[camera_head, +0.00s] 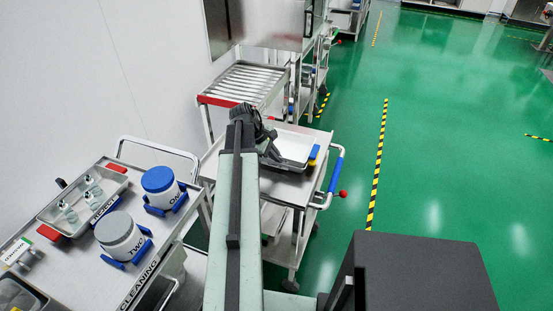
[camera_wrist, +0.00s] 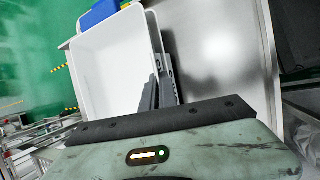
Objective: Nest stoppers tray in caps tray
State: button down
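A white tray (camera_head: 295,146) lies on the steel cart beyond my arm. Blue (camera_head: 314,152) and yellow (camera_head: 311,162) end pieces show at its right end. I cannot tell whether this is one tray or two stacked, nor which is the stoppers or caps tray. In the wrist view the white tray (camera_wrist: 110,60) looks empty, with a blue end piece (camera_wrist: 98,14) at the top. My gripper (camera_wrist: 160,82) is at the tray's right wall, its dark fingers seeming to lie along or across it. Its fingertips are partly hidden in the head view, and whether it grips is unclear.
The steel cart top (camera_head: 283,182) has bare room in front of the tray. A cleaning cart (camera_head: 85,262) at left holds a red-ended tray of small bottles (camera_head: 80,200) and two jars, blue-lidded (camera_head: 158,180) and grey-lidded (camera_head: 115,228). A rack (camera_head: 245,84) stands behind; green floor is clear right.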

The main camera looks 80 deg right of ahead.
jog(key=shift+a, duration=0.1)
jog(key=c, duration=1.6)
grip_release()
jog(key=shift+w, duration=0.1)
jog(key=shift+a+r+p, duration=0.1)
jog(key=shift+r+p, duration=0.1)
jog(key=shift+p, duration=0.1)
jog(key=p+v, duration=0.6)
jog(key=v, duration=0.1)
jog(key=shift+w+r, duration=0.1)
jog(key=shift+r, duration=0.15)
